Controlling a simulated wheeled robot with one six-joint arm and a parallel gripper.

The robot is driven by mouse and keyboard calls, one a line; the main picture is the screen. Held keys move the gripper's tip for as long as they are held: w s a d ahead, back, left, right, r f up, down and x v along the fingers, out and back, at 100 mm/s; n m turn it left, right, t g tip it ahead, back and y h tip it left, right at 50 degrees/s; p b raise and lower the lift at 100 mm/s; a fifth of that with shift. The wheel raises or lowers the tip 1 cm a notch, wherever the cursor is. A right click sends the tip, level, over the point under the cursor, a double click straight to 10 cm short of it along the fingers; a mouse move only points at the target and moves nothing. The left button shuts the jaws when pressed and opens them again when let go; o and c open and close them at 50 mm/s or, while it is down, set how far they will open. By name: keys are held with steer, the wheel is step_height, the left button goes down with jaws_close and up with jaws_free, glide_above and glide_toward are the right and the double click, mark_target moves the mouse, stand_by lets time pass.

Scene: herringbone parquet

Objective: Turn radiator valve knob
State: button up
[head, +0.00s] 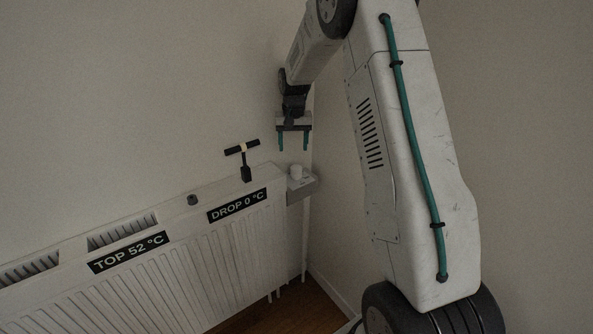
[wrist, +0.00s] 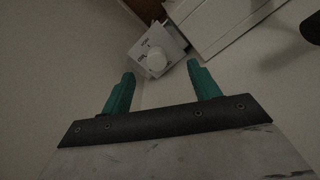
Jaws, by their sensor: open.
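The radiator valve knob (head: 296,172) is a small white round knob on a pale grey valve box (head: 303,188) at the radiator's right end. In the wrist view the knob (wrist: 155,60) shows from above, beyond the fingertips and between their lines. My gripper (head: 294,149) hangs above the knob with its two teal fingers pointing down. The fingers are apart and empty, and there is a gap between them and the knob. The fingers also show in the wrist view (wrist: 160,72). Nothing hides the knob.
A white radiator (head: 160,270) stands along the left wall, with labels "TOP 52 °C" (head: 129,252) and "DROP 0 °C" (head: 237,205). A black T-shaped handle (head: 243,149) stands upright on its top, left of the gripper. The room corner and right wall are close by.

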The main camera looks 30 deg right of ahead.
glide_above(296, 168)
steer(key=shift+m, duration=0.3)
step_height(296, 168, down, 5)
steer(key=shift+d+f, duration=0.1)
steer(key=shift+f, duration=0.05)
step_height(296, 168, down, 8)
steer(key=shift+r, duration=0.1)
steer(key=c, duration=1)
